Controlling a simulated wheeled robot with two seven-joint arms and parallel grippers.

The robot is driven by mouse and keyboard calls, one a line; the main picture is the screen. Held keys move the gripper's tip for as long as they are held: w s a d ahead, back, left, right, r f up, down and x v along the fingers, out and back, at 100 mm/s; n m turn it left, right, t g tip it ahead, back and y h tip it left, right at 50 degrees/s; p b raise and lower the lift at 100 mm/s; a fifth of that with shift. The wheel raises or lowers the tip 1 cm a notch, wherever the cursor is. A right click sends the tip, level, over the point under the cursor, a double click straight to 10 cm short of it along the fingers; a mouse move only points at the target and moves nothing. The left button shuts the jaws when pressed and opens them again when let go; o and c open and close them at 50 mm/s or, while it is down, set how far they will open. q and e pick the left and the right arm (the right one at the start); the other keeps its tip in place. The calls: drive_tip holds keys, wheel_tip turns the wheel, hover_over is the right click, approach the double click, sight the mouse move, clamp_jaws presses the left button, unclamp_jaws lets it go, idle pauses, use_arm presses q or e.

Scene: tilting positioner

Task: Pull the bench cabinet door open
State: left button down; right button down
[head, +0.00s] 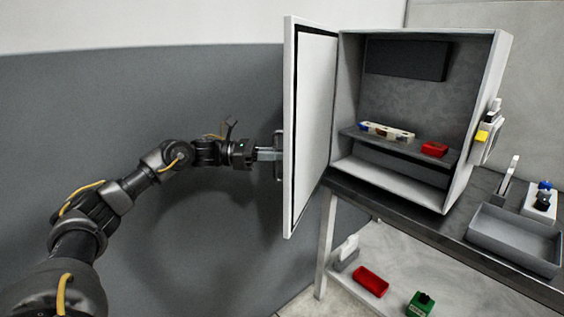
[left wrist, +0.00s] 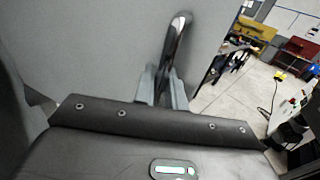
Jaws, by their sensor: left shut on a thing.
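The bench cabinet (head: 494,110) stands on the bench with its front open toward me. Its white door (head: 312,120) is hinged on the left side and swung wide open, so the inside shows. My left gripper (head: 274,155) is at the outer face of the door, shut on the dark door handle (head: 279,158). In the left wrist view the handle (left wrist: 178,45) runs up from between the fingers (left wrist: 164,88), with the grey door face (left wrist: 110,50) behind it. My right gripper is in neither view.
Inside the cabinet, a shelf holds a pale block with holes (head: 387,132) and a red part (head: 434,148). A grey tray (head: 514,240) sits on the bench (head: 400,215) at right. A red bin (head: 371,281) and green part (head: 420,303) lie below. A grey wall is behind my left arm.

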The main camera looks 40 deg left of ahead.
use_arm(q)
drive_tip(key=shift+a, duration=0.15)
drive_tip(key=c, duration=1.6)
unclamp_jaws()
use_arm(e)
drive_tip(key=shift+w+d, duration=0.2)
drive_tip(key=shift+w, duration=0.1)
use_arm(q)
drive_tip(key=shift+o, duration=0.2)
drive_tip(key=shift+a, duration=0.1)
